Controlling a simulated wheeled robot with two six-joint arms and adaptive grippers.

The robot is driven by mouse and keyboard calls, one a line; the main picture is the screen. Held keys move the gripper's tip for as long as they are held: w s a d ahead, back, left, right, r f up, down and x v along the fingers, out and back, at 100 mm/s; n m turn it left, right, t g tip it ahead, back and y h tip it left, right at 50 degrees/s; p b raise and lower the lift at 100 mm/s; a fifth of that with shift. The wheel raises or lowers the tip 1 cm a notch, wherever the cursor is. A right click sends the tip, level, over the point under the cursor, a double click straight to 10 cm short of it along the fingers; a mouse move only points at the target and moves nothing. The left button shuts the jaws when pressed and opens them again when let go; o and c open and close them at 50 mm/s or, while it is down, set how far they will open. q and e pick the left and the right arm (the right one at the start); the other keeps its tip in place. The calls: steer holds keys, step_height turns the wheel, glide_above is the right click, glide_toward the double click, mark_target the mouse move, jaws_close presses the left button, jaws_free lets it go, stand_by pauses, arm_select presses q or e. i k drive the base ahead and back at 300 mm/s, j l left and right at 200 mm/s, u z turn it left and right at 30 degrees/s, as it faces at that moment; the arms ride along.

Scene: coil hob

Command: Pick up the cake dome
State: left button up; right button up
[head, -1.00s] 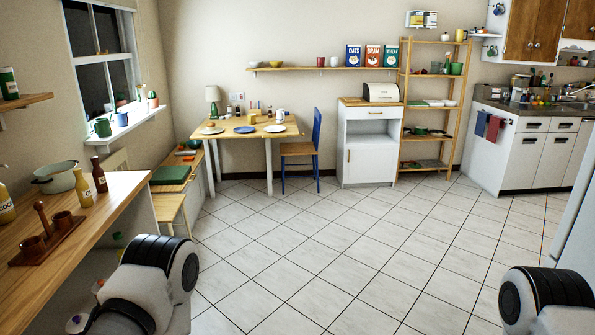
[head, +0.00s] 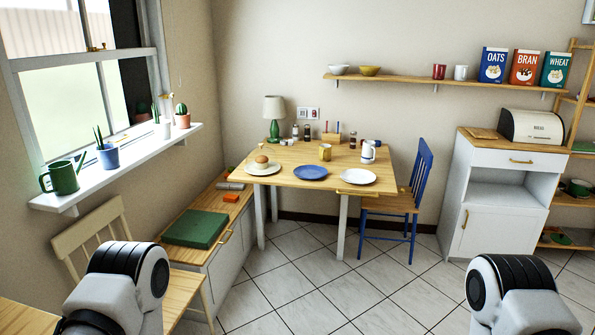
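No cake dome can be made out in the head view. The wooden dining table (head: 306,178) stands ahead against the far wall. On it are a white plate with a bun (head: 262,165), a blue plate (head: 310,172), a white plate (head: 355,176), a yellow mug (head: 325,152) and a white jug-like item (head: 368,151). Parts of both my arms show at the bottom left and bottom right, but neither gripper is in view.
A blue chair (head: 415,180) stands right of the table. A bench with a green cushion-like block (head: 196,229) runs along the left wall, with a wooden chair (head: 103,235) nearer. A white cabinet (head: 490,210) bearing a bread bin (head: 531,126) stands right. Tiled floor between is clear.

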mark_target(260, 159)
steer(key=i+l+u, duration=0.15)
steer(key=i, duration=1.5)
steer(key=i+j+u, duration=0.15)
steer(key=i+u, duration=0.2)
steer(key=i+j+u, duration=0.1)
steer(key=i+u, duration=0.3)
steer(key=i+l+u, duration=0.1)
steer(key=i+u, duration=0.25)
